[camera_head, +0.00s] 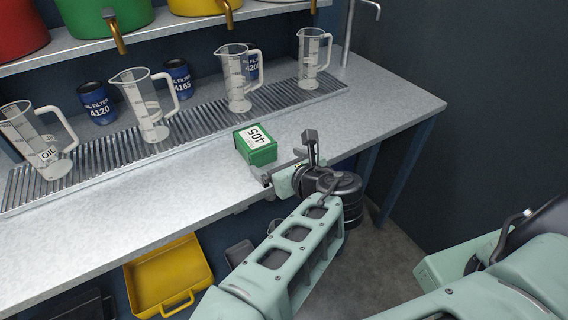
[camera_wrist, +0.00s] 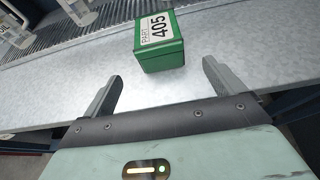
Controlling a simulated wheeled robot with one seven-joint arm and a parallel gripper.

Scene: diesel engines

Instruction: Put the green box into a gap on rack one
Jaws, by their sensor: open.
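The green box (camera_head: 257,146) stands on the grey workbench near its front edge, with a white label reading 405 on top. In the wrist view the green box (camera_wrist: 160,45) lies ahead of my gripper, roughly between the lines of the two fingers but beyond their tips. My gripper (camera_head: 287,158) is open and empty at the bench's front edge, close to the box. Its two fingers show spread apart in the wrist view (camera_wrist: 162,75). No gap on a rack numbered one can be made out in these views.
Several clear measuring jugs (camera_head: 146,105) stand along a ribbed drain grate (camera_head: 200,118) behind the box. Blue oil filters (camera_head: 97,103) stand behind them. A shelf (camera_head: 160,25) with coloured drums hangs above. A yellow tray (camera_head: 168,277) is below the bench. The bench (camera_head: 390,110) is clear to the right.

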